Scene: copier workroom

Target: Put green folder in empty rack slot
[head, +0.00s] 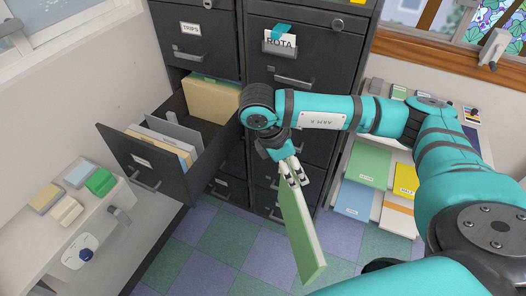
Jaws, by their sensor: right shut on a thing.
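A green folder (300,230) with a pale edge hangs tilted below my right gripper (293,176). The gripper is shut on its upper end and holds it above the floor, in front of the filing cabinet. A pale rack (338,178) with labelled folders stands to the right of the cabinet. In it I see another green folder (368,164), a yellow folder (404,181), a blue folder (355,199) and an orange-and-white one (398,216). My right arm covers part of the rack, and I cannot tell which slot is empty. My left gripper is out of view.
A dark filing cabinet (310,60) has an open drawer (145,165) with several folders, jutting out left of my right gripper. A white ledge (45,240) with small coloured blocks runs along the left wall. The checkered floor (210,250) is clear.

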